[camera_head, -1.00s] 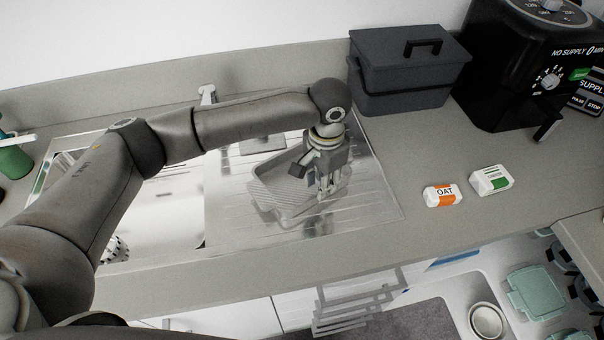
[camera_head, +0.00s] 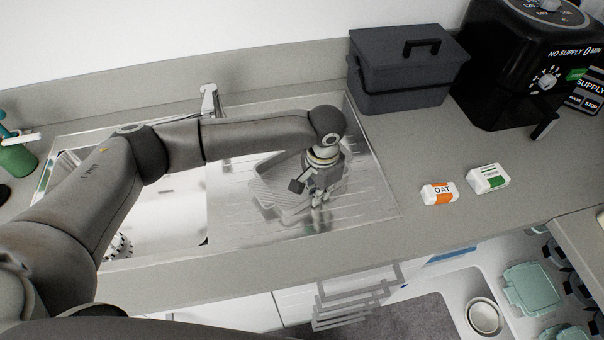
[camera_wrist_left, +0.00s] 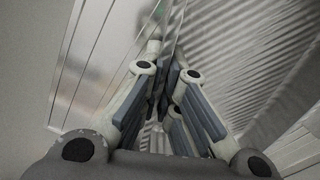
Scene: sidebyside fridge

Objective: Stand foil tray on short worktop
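The foil tray (camera_head: 282,182) is a shallow, ribbed silver tray on the steel drainer right of the sink bowl. My left gripper (camera_head: 318,198) points down at the tray's right side. In the left wrist view its fingers (camera_wrist_left: 176,78) come close together around the tray's thin wall, with the ribbed tray surface (camera_wrist_left: 245,70) to the right. The fingers hide part of the tray. I cannot tell whether it is lifted off the drainer. Grey worktop (camera_head: 400,165) lies right of the sink. Which stretch is the short worktop is unclear. My right gripper is not in view.
A dark lidded box (camera_head: 405,75) and a black appliance (camera_head: 525,65) stand at the back right. An orange-marked OAT pack (camera_head: 439,193) and a green-marked pack (camera_head: 488,178) lie on the worktop. The tap (camera_head: 209,100) is behind the sink. Below, an opened compartment holds a bowl (camera_head: 484,317).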

